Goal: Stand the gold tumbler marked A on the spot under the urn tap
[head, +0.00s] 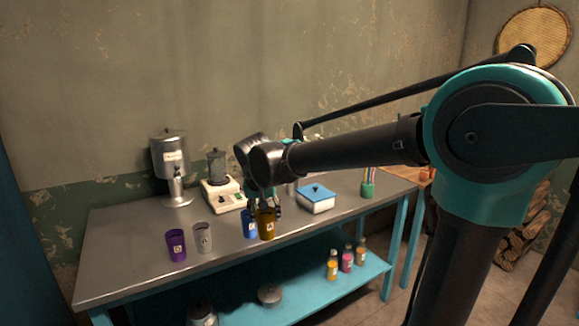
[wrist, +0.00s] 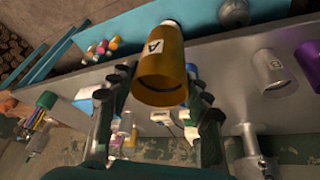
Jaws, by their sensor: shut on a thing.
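The gold tumbler (head: 267,226) is upright near the table's front edge, with a white label. In the wrist view the gold tumbler (wrist: 160,75) shows the letter A and sits between my fingers. My gripper (head: 264,205) is shut on it from above. I cannot tell whether its base touches the table. The silver urn (head: 170,154) stands at the back left of the table, its tap (head: 177,188) facing the front. The area under the tap looks empty of cups; no separate spot marking can be made out.
A blue tumbler (head: 249,224) stands close on the left of the gold one. A grey tumbler (head: 203,238) and a purple tumbler (head: 176,246) stand farther left. A blue-lidded box (head: 316,198) is to the right.

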